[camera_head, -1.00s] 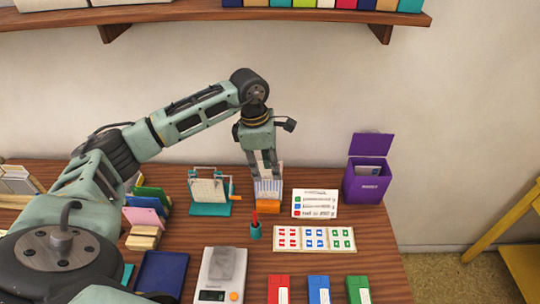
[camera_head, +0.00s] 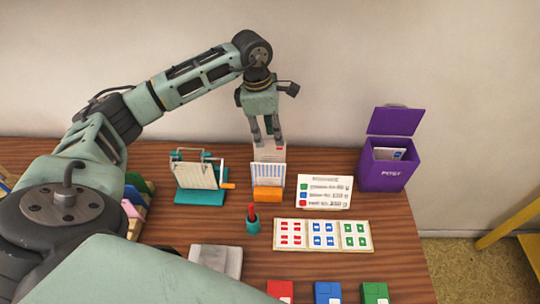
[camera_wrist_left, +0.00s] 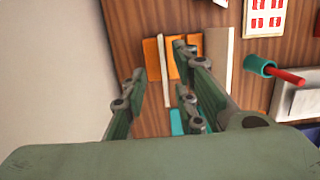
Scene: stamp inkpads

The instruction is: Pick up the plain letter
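An orange holder (camera_head: 268,194) stands at the back of the table. My left gripper (camera_head: 265,139) points down over the letter's top edge. In the left wrist view its fingers (camera_wrist_left: 163,66) are spread, and a thin pale upright edge (camera_wrist_left: 163,84) lies in the gap over the orange holder (camera_wrist_left: 173,58); I see no clear contact. Which sheet is the plain letter I cannot tell. My right gripper is not in view.
A teal stand with sheets (camera_head: 199,175) is left of the holder. A legend card (camera_head: 324,191) and purple post box (camera_head: 381,172) are right. A teal cup with a red pen (camera_head: 252,225) and stamp sheet (camera_head: 322,235) are in front.

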